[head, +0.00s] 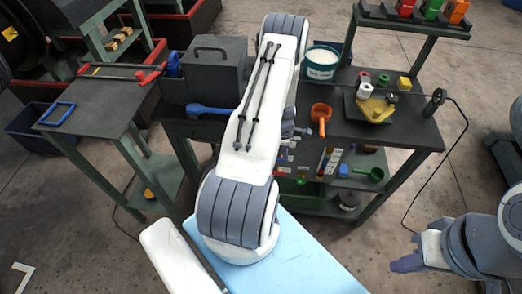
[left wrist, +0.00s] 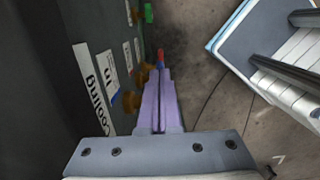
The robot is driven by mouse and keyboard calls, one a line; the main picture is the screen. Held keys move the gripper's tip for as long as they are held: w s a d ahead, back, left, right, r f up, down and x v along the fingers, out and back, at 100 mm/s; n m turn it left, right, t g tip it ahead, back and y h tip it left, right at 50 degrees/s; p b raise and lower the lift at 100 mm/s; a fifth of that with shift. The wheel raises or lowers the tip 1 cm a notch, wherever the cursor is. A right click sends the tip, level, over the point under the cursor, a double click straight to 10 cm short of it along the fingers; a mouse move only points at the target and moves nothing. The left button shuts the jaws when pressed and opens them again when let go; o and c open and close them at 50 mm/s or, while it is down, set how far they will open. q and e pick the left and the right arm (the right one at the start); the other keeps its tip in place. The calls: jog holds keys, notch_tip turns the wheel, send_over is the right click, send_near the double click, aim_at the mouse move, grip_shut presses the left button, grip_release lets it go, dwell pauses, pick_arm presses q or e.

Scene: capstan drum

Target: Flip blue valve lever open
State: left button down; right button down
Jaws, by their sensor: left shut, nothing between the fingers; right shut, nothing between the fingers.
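In the left wrist view, a dark panel carries several brass valve bodies and white labels, one reading "Cooling in". A small blue part, probably the blue valve lever (left wrist: 115,97), shows beside the nearest brass body (left wrist: 131,101), left of my fingers. My left gripper (left wrist: 160,70) is shut and empty, reaching along the panel past this valve. A red tip (left wrist: 160,55) shows just beyond the fingertips; a green one (left wrist: 148,13) is further off. In the head view, my left arm hides most of the panel and left gripper. My right gripper (head: 405,263) is shut and empty, away from the bench.
A grey box (head: 213,69) and blue-handled tool (head: 208,109) stand left of my arm. Open floor lies around my right gripper.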

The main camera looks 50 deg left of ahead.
pick_arm(q)
jog(key=shift+w+d+f+b, duration=0.3)
jog(key=shift+d+f+b, duration=0.1)
jog(key=shift+f, duration=0.25)
jog(key=shift+s+d+f, duration=0.1)
jog(key=shift+d+f, duration=0.1)
jog(key=w+d+r+p, duration=0.1)
jog(key=w+d+r, duration=0.1)
jog(key=r, duration=0.3)
jog(key=w+d+r, duration=0.3)
jog(key=r, duration=0.3)
jog(key=shift+r+p, duration=0.25)
jog(key=shift+p, duration=0.1)
dwell(0.4)
